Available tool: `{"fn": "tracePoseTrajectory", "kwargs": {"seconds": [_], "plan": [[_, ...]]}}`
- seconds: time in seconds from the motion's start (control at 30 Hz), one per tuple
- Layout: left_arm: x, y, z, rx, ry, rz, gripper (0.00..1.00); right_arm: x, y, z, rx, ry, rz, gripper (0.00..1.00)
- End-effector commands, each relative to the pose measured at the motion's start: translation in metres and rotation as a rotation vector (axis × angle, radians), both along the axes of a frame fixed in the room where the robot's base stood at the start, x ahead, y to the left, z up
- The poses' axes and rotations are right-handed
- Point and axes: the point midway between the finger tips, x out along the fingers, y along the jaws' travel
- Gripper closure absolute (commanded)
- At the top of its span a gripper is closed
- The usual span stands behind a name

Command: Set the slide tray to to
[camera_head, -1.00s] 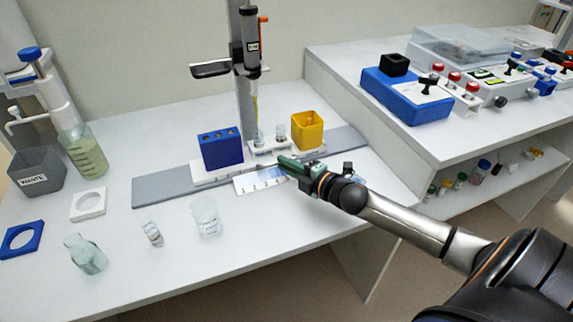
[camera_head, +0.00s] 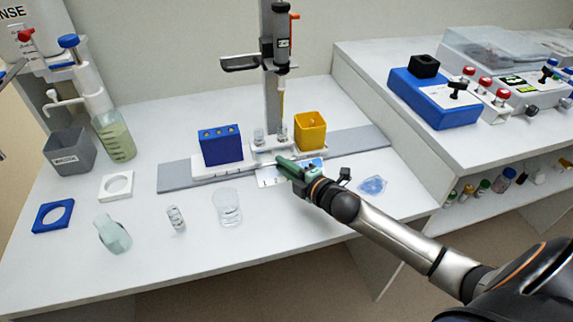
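The slide tray is a white carriage (camera_head: 211,169) on a long grey rail (camera_head: 176,178). It carries a blue block with holes (camera_head: 222,147), small clear vials (camera_head: 259,137) and a yellow open box (camera_head: 310,131). A white scale plate with tick marks (camera_head: 269,177) lies in front of it. My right gripper (camera_head: 283,165), with green fingers, reaches in from the right over the scale plate, at the tray's front edge. Its fingers look close together; I cannot tell whether they touch or grip anything.
A dispenser column (camera_head: 272,95) with an orange-tipped syringe stands behind the tray. A clear beaker (camera_head: 227,208), a small vial (camera_head: 176,219) and a tilted flask (camera_head: 113,234) are at the front left. A blue patch (camera_head: 372,185) lies right of my gripper. The front table edge is clear.

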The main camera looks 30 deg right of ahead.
Motion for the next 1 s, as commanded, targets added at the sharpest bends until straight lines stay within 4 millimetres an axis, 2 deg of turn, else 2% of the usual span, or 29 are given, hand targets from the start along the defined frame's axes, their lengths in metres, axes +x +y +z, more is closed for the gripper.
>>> {"fn": "tracePoseTrajectory", "kwargs": {"seconds": [0.03,0.2,0.57,0.77,1.0], "plan": [[0.000,0.000,0.000,0.000,0.001,0.001,0.24,0.000,0.000,0.000,0.000,0.001,0.000,0.75],[-0.001,0.000,-0.001,-0.001,0.003,0.001,0.24,0.000,0.000,0.000,0.000,0.000,0.000,0.56],[0.001,0.000,0.004,-0.003,-0.004,0.002,0.24,-0.005,-0.001,0.001,0.000,0.000,0.000,0.55],[0.001,0.000,0.008,-0.004,-0.007,0.003,0.24,-0.028,-0.005,0.006,-0.001,0.002,0.000,0.55],[0.000,0.002,0.008,0.001,-0.004,0.007,0.24,-0.067,-0.011,0.012,0.001,0.003,0.000,0.55]]}}
